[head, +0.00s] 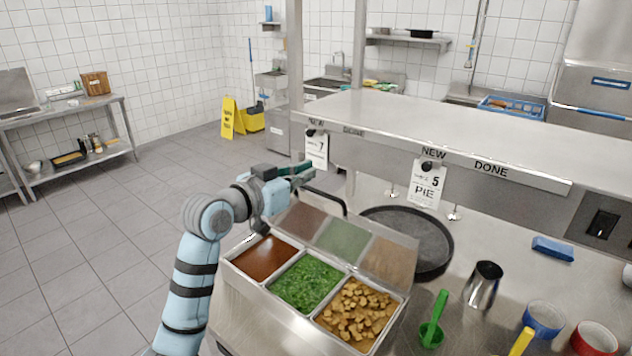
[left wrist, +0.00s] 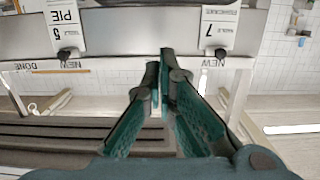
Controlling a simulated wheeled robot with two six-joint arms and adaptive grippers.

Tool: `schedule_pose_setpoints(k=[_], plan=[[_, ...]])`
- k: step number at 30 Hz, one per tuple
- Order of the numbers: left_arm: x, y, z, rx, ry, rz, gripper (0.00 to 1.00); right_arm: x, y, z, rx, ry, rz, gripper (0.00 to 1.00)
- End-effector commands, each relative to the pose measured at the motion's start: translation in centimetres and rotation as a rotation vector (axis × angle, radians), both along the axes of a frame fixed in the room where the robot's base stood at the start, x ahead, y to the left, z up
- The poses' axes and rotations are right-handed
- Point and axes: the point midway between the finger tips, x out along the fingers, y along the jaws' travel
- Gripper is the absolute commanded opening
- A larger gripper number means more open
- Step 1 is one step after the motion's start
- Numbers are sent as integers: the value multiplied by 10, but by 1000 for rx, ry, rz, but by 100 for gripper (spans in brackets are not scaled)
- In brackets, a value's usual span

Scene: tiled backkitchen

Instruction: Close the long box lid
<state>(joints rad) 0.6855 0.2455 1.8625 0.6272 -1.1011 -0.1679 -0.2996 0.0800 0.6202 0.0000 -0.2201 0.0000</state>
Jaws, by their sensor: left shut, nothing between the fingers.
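The long box (head: 262,310) is a steel container at the bottom centre of the head view. Three compartments show, with brown sauce, chopped green herbs and tan chunks. Its lid (head: 345,240) stands open, tilted up along the back edge, and its inner face mirrors the contents. My left gripper (head: 304,171) is above and behind the lid's left part, apart from it as far as I can tell. Its dark green fingers also show in the left wrist view (left wrist: 160,75), pressed together and empty. My right gripper is not in view.
A black round pan (head: 430,245) lies right behind the lid. A steel cup (head: 484,284), a green scoop (head: 433,320), a blue bowl (head: 543,318) and a red bowl (head: 594,338) stand to the right. A raised shelf (head: 450,120) with hanging order tickets (head: 427,185) runs behind.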

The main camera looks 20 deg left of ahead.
Motion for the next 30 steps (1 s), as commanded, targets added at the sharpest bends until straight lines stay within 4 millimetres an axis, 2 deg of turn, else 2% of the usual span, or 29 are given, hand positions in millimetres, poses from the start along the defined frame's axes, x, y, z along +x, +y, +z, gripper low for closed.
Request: schedule_pose_setpoints(k=[9, 17, 30], plan=[[64, -26, -6, -2, 3, -1, 0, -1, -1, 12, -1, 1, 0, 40], [41, -16, -32, 2, 1, 2, 0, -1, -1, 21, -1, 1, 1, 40], [37, -15, -37, 1, 0, 2, 0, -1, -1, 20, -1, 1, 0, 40]])
